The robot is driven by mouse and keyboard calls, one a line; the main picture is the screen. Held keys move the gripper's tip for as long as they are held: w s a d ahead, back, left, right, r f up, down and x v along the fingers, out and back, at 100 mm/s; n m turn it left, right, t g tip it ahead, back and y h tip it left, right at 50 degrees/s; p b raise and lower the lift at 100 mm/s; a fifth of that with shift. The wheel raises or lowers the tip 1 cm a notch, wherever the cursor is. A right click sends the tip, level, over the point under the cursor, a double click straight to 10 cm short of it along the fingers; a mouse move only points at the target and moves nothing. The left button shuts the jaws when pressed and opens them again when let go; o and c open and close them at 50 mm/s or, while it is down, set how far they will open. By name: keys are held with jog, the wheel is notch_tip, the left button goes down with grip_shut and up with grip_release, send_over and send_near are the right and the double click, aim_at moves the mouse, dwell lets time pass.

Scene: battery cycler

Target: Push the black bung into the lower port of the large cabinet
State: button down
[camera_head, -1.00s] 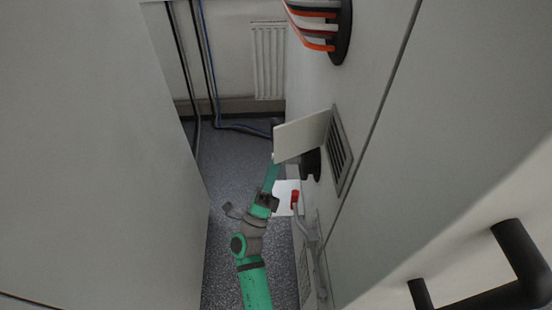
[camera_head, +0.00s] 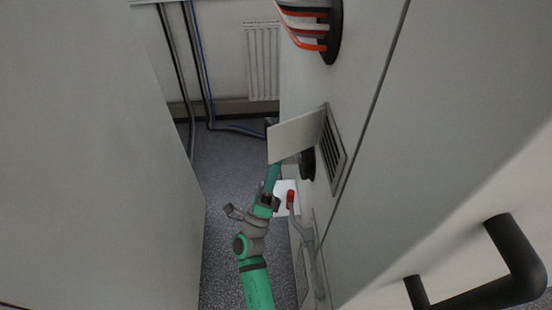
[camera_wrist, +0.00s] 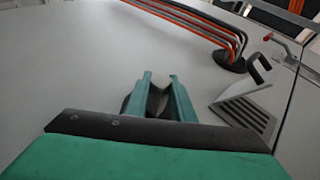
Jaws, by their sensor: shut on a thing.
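The large cabinet (camera_head: 370,60) fills the right of the head view. A pale rounded shape shows between the tips. Dark edges show around the fingers, close to the cabinet face; I cannot tell whether the bung touches the port.
A slatted vent (camera_head: 335,150) sits beside the plate. Orange, black and grey cables (camera_head: 305,25) enter an upper port. A red-tipped lever (camera_head: 291,198) is right of my wrist. A pale wall (camera_head: 90,150) bounds the narrow aisle on the left.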

jog(key=shift+d, duration=0.6)
dwell(0.5)
grip_release()
dwell(0.3)
jog(key=shift+f, duration=0.1)
jog(key=shift+v, duration=5.4)
